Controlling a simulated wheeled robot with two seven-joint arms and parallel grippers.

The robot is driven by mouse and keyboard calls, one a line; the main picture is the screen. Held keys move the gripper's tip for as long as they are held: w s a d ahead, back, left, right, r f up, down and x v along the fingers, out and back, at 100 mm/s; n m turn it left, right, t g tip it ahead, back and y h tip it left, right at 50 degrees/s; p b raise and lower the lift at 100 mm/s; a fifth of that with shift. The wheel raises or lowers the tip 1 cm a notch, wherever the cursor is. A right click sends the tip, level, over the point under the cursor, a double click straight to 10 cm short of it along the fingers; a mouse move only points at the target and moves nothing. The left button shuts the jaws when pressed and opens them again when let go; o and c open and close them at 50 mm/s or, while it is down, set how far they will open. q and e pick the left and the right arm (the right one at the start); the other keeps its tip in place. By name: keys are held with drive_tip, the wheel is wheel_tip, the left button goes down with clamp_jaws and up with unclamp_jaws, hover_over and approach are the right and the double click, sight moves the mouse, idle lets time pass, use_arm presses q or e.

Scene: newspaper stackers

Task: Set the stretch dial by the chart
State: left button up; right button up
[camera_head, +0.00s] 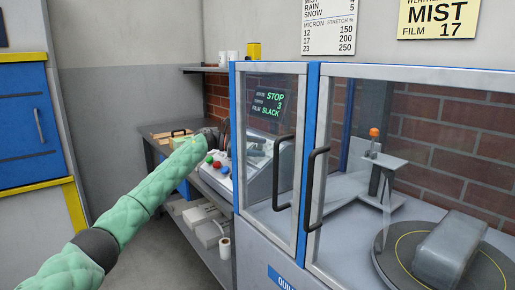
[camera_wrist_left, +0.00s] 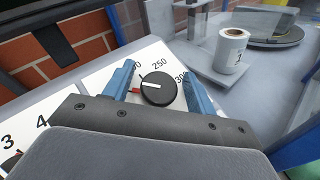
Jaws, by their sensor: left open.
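The stretch dial (camera_wrist_left: 158,90) is a round black knob with a white pointer line, on a white panel marked 250 and 300. Its line points left, towards a red mark; a number there is partly hidden. My left gripper (camera_wrist_left: 159,70) is open, its blue fingers on either side of the knob; contact cannot be told. In the head view my left gripper (camera_head: 211,134) is at the control panel (camera_head: 252,168) and hides the dial. The chart (camera_head: 329,28) pairs micron 12, 17, 23 with 150, 200, 250. A yellow sign (camera_head: 437,18) reads MIST, FILM 17.
The screen (camera_head: 268,104) shows STOP, 3 and FILM SLACK. A glazed cabinet with black handles (camera_head: 316,188) stands right of the panel. A second dial (camera_wrist_left: 12,160) with 3 and 4 sits left of the stretch dial. A white roll (camera_wrist_left: 230,52) stands behind.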

use_arm(q)
drive_tip(key=shift+a, duration=0.15)
drive_tip(key=a, duration=0.6)
drive_tip(key=shift+w+a+r, duration=0.15)
drive_tip(key=shift+a+r, duration=0.05)
drive_tip(key=shift+r, duration=0.2)
drive_tip(key=shift+a+r, duration=0.1)
drive_tip(key=shift+a, duration=0.4)
use_arm(e)
drive_tip(key=shift+f, duration=0.5)
